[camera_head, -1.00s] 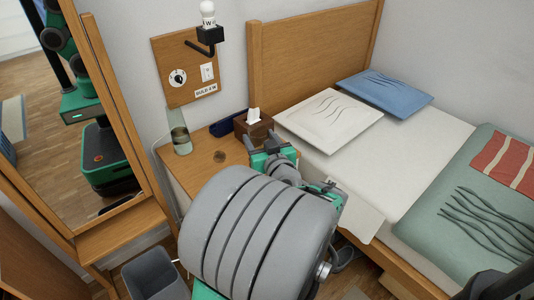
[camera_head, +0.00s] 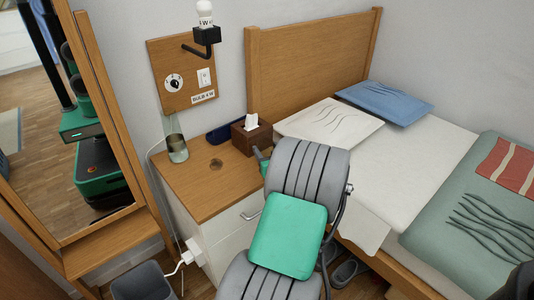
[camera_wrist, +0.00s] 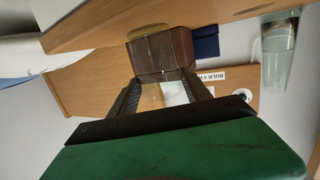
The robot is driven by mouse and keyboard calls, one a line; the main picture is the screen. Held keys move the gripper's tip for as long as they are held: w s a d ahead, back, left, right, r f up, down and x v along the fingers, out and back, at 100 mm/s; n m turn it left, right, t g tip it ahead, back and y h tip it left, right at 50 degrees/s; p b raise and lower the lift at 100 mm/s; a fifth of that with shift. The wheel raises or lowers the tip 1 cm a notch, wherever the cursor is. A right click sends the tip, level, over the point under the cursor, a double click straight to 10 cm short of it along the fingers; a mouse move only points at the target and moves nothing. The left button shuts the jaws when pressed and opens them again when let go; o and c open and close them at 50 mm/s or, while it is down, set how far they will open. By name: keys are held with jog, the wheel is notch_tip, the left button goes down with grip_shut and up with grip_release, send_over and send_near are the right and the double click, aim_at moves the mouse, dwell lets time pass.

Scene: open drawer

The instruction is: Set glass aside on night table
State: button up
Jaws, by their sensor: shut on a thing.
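My gripper (camera_wrist: 161,80) is shut on a clear glass (camera_wrist: 148,33), seen in the wrist view, which is upside down. The glass is see-through and faint; its round end shows as a pale tan oval against the wood. The dark fingers lie on either side of it. The night table (camera_head: 195,185) has a wooden top and white drawer front with a handle. In the wrist view its top (camera_wrist: 110,18) appears along the upper edge. I cannot tell how far the glass is from it.
A tall clear vessel (camera_head: 177,148) stands at the table's back left. A brown tissue box (camera_head: 250,136) and a dark blue object (camera_head: 226,131) stand at the back right. A round dark mark (camera_head: 216,163) lies mid-top. The front left top is clear. The bed (camera_head: 350,170) is right.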

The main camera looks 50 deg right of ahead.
jog(key=shift+r, duration=0.1)
jog(key=o, duration=1.5)
jog(key=shift+r, duration=0.2)
jog(key=p+v, duration=0.1)
jog(key=v, duration=1.1)
jog(key=shift+a+f, duration=0.1)
jog(key=shift+f, duration=0.1)
